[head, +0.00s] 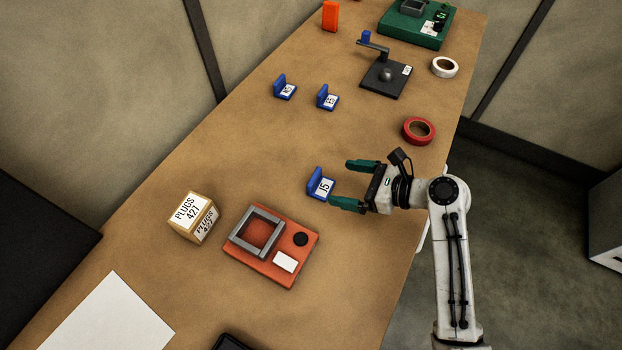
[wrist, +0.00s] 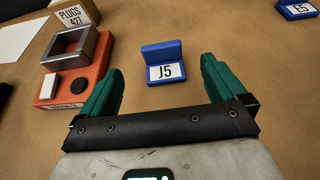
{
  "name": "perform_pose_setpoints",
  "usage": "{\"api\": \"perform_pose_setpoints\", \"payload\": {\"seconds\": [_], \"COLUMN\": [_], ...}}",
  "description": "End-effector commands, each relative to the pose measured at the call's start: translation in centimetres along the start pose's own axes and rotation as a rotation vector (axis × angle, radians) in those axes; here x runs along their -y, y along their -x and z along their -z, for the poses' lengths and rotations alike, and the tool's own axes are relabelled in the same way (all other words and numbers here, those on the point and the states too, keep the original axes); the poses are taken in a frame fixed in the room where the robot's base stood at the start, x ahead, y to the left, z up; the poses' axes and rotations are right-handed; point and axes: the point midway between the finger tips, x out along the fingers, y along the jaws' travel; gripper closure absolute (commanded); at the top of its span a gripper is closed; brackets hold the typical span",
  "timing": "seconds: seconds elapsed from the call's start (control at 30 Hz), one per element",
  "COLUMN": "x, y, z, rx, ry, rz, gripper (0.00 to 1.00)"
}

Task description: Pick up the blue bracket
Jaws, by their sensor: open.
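A blue bracket labelled J5 (head: 317,181) lies on the table just left of my gripper. It has an upright back plate and a flat foot with a white label. My gripper (head: 346,184) is open and empty, with its green fingers pointing at this bracket. In the wrist view the J5 bracket (wrist: 162,54) sits between and just beyond the fingertips (wrist: 162,75), apart from both. Two more blue brackets stand further up the table: one (head: 328,98) labelled E5, also at the top right of the wrist view (wrist: 298,9), and another (head: 285,86) whose label is hard to read.
An orange fixture (head: 305,242) with a grey frame and a PLUGS 427 box (head: 180,225) stand at lower left. A red tape roll (head: 409,139), white tape roll (head: 435,69), black stand (head: 372,86) and green fixture (head: 398,25) lie up the table. Bare table surrounds the J5 bracket.

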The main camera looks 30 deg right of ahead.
Motion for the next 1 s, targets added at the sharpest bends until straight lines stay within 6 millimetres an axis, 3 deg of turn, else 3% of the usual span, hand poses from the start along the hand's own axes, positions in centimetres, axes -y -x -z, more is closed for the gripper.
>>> {"api": "perform_pose_setpoints", "payload": {"seconds": [0.1,0.37,0.7,1.0], "x": [0.0,0.0,0.1,0.1], "y": [-1.9,-4.0,-8.3,-8.8], "z": [-0.1,-0.1,0.2,0.2], "rx": [0.000,-0.001,-0.001,-0.001], "ry": [0.001,0.002,0.001,0.001], "rz": [-0.002,0.000,-0.001,0.001], "gripper": [0.03,0.03,0.03,0.03]}}
